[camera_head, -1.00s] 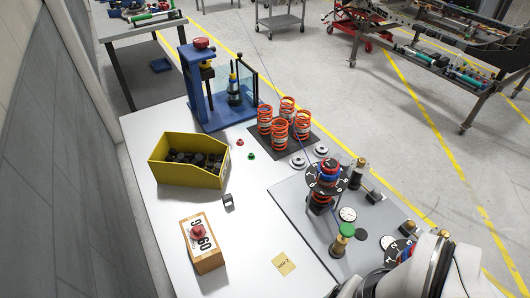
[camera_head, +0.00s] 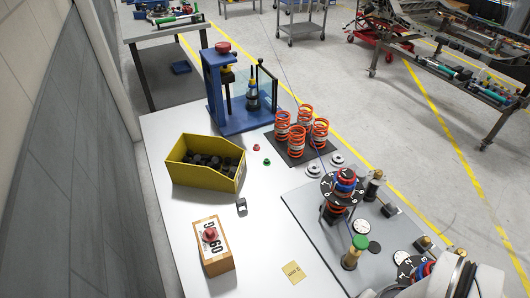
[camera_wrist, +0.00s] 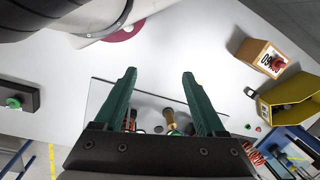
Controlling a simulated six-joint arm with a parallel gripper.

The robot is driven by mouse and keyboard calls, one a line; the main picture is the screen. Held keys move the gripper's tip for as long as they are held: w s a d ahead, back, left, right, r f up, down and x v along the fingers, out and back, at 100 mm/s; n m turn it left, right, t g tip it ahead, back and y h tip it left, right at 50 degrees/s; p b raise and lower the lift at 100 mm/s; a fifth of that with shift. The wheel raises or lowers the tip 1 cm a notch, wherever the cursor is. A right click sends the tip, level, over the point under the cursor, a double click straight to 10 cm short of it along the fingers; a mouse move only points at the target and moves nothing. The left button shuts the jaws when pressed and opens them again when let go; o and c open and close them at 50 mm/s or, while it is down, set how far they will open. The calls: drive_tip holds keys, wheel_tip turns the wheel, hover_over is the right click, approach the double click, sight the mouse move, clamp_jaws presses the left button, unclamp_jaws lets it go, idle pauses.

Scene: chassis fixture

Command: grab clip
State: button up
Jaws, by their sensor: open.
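A small dark clip-like piece with a pale face (camera_head: 241,206) lies alone on the white table, in front of the yellow bin (camera_head: 190,178). It also shows in the wrist view (camera_wrist: 250,92). Several black pieces (camera_head: 215,162) lie inside the yellow bin; I cannot tell their exact shape. My gripper (camera_wrist: 158,76) shows in the wrist view with its two green fingers spread wide and nothing between them. The small piece and the bin are to the right of the fingers there. In the head view only part of my white arm shows at bottom right; the fingers are hidden.
A wooden box with a red knob (camera_head: 214,255) stands left of a yellow note (camera_head: 293,272). Orange springs (camera_head: 283,126) and a blue press (camera_head: 217,100) stand behind. Bare table surrounds the small piece.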

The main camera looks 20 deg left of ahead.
drive_tip(key=w+f+n+t+h, duration=0.1)
drive_tip(key=w+f+n+t, duration=0.2)
drive_tip(key=w, duration=0.7)
drive_tip(key=n+t+y, duration=0.6)
drive_tip(key=n+y, duration=0.2)
drive_tip(key=n, duration=0.3)
approach(242, 203)
drive_tip(key=shift+n, duration=0.3)
drive_tip(key=x, duration=0.5)
drive_tip(key=shift+a, duration=0.1)
drive_tip(key=x, duration=0.6)
clamp_jaws()
